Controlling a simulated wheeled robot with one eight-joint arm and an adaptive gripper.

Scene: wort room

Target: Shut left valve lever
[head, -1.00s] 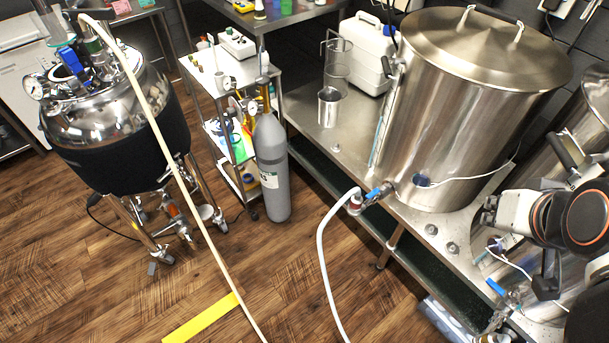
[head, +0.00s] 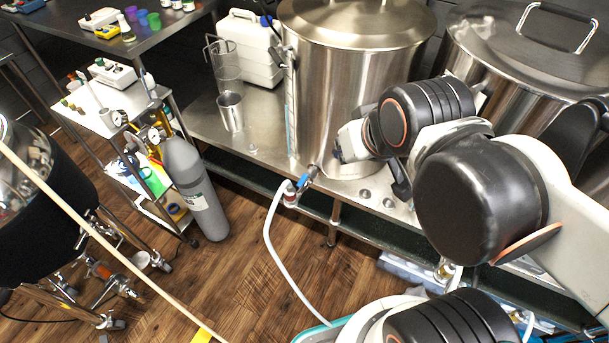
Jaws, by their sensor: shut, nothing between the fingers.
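The left valve's blue lever (head: 303,181) sits low on the left steel kettle (head: 312,110), beside the joint of a white hose (head: 270,232). The lever is small here, and I cannot tell its exact angle. My gripper (head: 347,142) is in front of the kettle's lower wall, up and to the right of the lever, and shows apart from it. It is shut and empty. My wrist covers part of it and the kettle's lower right side.
A second steel kettle (head: 500,65) stands to the right, partly behind my arm. A metal jug (head: 231,112) and a white canister (head: 250,50) stand on the steel bench (head: 205,122). A grey gas cylinder (head: 196,190) stands left. Wood floor between is clear apart from hoses.

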